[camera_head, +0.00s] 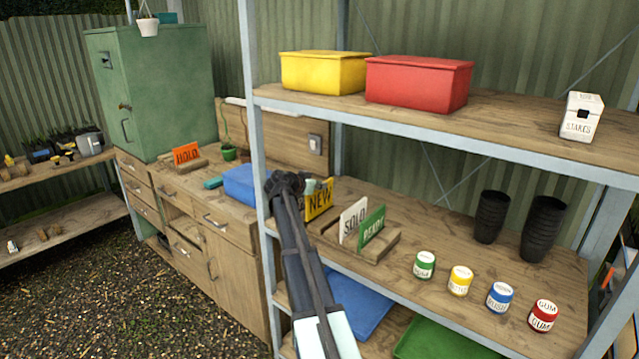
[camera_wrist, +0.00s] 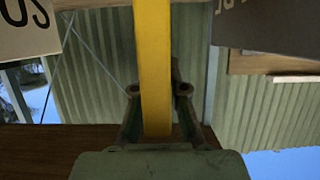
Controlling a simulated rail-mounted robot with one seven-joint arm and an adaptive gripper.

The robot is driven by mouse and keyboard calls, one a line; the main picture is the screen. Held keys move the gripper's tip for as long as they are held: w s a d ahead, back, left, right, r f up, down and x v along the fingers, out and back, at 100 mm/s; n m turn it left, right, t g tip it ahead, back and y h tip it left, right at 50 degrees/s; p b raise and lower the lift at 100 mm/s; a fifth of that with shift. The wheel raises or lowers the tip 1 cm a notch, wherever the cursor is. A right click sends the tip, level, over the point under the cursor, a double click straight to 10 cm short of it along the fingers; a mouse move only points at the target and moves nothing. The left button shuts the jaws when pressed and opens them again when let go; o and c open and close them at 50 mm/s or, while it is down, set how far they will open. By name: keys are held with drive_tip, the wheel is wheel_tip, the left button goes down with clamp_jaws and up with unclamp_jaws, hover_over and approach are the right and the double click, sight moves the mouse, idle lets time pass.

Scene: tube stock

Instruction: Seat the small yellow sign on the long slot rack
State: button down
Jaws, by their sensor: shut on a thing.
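The small yellow sign (camera_head: 320,200), lettered NEW, stands upright at the left end of the long slot rack (camera_head: 390,247) on the middle shelf. My gripper (camera_wrist: 158,92) is shut on the yellow sign, which shows edge-on as a yellow strip (camera_wrist: 153,55) between the fingers in the wrist view. The rack also holds a white SOLD sign (camera_head: 352,222) and a green READY sign (camera_head: 372,226), to the right of the yellow one. My arm and the sign hide the rack's left end, so I cannot tell whether the sign's lower edge is in a slot.
A white sign (camera_wrist: 25,28) is close on the left in the wrist view. A blue bin (camera_head: 245,186) is left of my arm. Paint tins (camera_head: 461,280) and black pots (camera_head: 491,217) stand to the right. The upper shelf with yellow (camera_head: 322,73) and red (camera_head: 418,83) boxes lies overhead.

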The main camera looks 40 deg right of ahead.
drive_tip(key=shift+f+b, duration=1.1)
drive_tip(key=shift+f, duration=0.3)
drive_tip(key=shift+f+b, duration=0.2)
drive_tip(key=shift+b, duration=0.25)
drive_tip(key=c, duration=1.1)
unclamp_jaws()
drive_tip(key=shift+c, duration=0.2)
drive_tip(key=v, duration=1.2)
drive_tip(key=shift+r, duration=0.1)
